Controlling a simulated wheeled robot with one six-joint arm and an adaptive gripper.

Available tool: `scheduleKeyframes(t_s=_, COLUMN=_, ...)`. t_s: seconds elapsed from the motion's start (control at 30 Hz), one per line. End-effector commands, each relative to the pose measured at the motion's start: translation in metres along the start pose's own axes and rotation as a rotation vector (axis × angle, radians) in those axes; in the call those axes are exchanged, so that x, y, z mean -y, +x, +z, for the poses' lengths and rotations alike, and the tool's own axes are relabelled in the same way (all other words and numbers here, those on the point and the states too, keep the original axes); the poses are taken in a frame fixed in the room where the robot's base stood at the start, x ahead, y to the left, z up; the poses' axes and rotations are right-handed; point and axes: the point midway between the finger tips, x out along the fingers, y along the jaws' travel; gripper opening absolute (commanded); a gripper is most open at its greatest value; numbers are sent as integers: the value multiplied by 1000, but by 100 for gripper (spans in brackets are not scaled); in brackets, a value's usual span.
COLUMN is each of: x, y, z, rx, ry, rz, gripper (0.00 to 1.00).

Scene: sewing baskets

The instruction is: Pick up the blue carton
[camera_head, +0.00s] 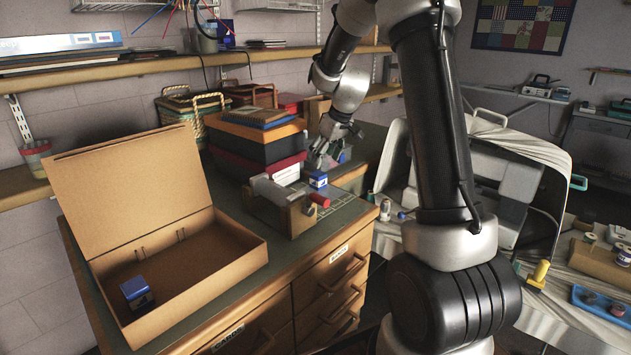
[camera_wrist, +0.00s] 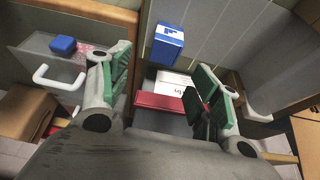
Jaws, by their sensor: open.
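A small blue carton with a white patch (camera_head: 318,180) stands on the cabinet top in the head view, just below my gripper (camera_head: 328,157). In the wrist view, the blue carton (camera_wrist: 168,45) shows ahead of and between the two green-padded fingers of my gripper (camera_wrist: 162,68). The fingers are spread, with nothing between them, and are apart from the carton. A second blue carton (camera_head: 137,292) lies inside the open cardboard box (camera_head: 190,297) at the left.
The cabinet top's front edge is near. A draped table with clutter stands at the right.

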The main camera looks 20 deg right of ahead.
Motion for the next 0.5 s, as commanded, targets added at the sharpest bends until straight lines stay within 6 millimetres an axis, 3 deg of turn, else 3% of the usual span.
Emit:
scheduleKeyframes(t_s=0.37, x=3, y=38, z=5, rx=4, ry=-10, rz=-2, gripper=62)
scheduleKeyframes(t_s=0.5, x=6, y=61, z=9, rx=6, ry=-8, rz=-3, gripper=62)
